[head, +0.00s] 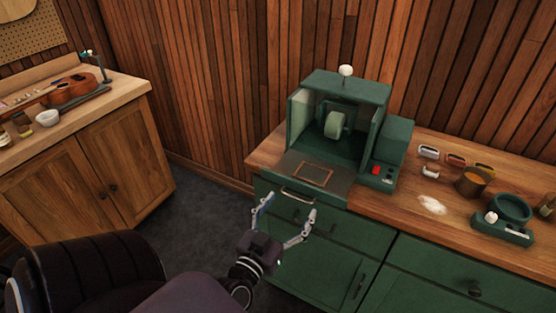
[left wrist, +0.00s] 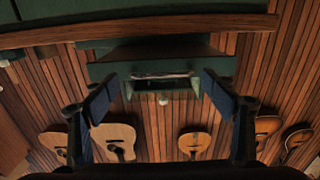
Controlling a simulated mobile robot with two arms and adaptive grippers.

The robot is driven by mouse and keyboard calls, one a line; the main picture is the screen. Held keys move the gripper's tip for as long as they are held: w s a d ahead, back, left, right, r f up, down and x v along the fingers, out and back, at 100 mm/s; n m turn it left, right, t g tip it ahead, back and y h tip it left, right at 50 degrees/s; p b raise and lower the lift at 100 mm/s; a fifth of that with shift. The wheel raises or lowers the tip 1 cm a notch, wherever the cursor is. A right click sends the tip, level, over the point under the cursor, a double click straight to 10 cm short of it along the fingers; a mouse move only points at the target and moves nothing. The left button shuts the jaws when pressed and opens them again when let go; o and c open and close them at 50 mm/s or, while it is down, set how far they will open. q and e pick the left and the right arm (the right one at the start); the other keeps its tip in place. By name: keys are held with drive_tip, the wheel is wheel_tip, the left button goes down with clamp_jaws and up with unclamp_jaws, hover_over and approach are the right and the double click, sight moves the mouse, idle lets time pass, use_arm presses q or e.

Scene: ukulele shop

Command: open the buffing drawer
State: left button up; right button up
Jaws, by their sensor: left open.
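The green buffing drawer (head: 325,222) is in the front of the green cabinet, under the buffing machine (head: 337,125), and looks shut. Its pale bar handle (head: 297,196) runs along the upper part of the front. My left gripper (head: 290,206) is open and empty in front of the drawer. In the head view its two fingers overlap the drawer front just below the handle, and I cannot tell whether they touch it. My right gripper is not in view.
A wooden counter (head: 405,205) holds small blocks, an orange-filled pot (head: 473,181) and a green dish device (head: 508,212). A wooden bench (head: 125,92) with a ukulele (head: 78,91) stands left. Dark floor (head: 205,205) is free between them.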

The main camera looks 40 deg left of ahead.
use_arm(q)
drive_tip(key=v, duration=0.8)
drive_tip(key=shift+d, duration=0.1)
drive_tip(key=s+d+f+m+g+h, duration=0.1)
drive_tip(key=s+d+f+g, duration=0.15)
drive_tip(key=f, duration=0.85)
drive_tip(key=s+d+f+m+g+h, duration=0.15)
drive_tip(key=d+f, duration=0.25)
drive_tip(key=f, duration=0.7)
drive_tip(key=s+d+f+g+h, duration=0.2)
drive_tip(key=d+f+g, duration=0.1)
drive_tip(key=f, duration=0.8)
drive_tip(key=s+a+f+m+g, duration=0.1)
drive_tip(key=s+f+g, duration=0.8)
drive_tip(key=s+f, duration=1.2)
drive_tip(key=s+m, duration=0.1)
drive_tip(key=s, duration=0.1)
drive_tip(key=shift+s+f+g, duration=0.2)
drive_tip(key=shift+s+g, duration=0.1)
drive_tip(key=shift+s, duration=0.05)
